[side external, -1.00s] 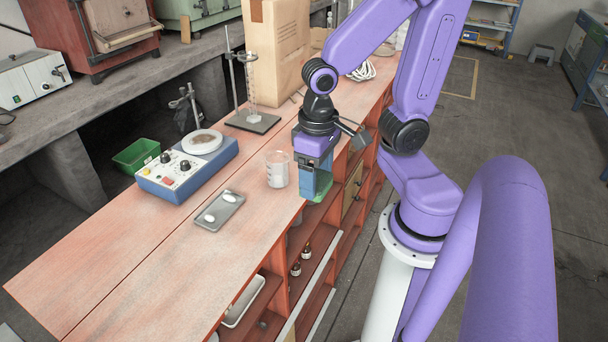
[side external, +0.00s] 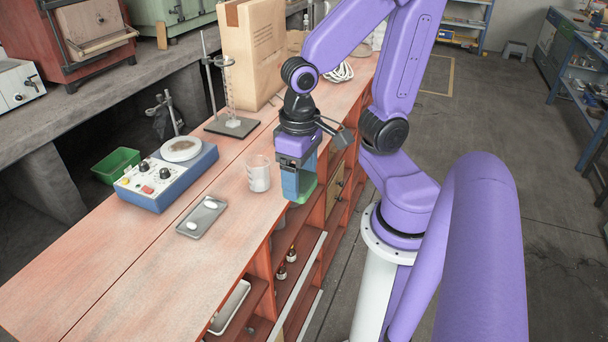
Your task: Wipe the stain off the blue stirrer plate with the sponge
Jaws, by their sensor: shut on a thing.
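The blue stirrer plate (side external: 205,164) stands on the wooden bench at left centre, with knobs on its white front panel. Its round white top (side external: 193,154) carries a brownish stain (side external: 181,147). My gripper (side external: 298,190) points down at the bench's right edge, to the right of the stirrer plate and apart from it. It is shut on the green sponge (side external: 307,188), which is partly hidden by the blue fingers. I cannot tell how high the sponge is above the bench top.
A glass beaker (side external: 259,174) stands just left of my gripper. A grey tray (side external: 204,217) with white pieces lies in front of the stirrer plate. A stand (side external: 232,126) and a paper bag (side external: 252,55) are behind. The front bench top is clear.

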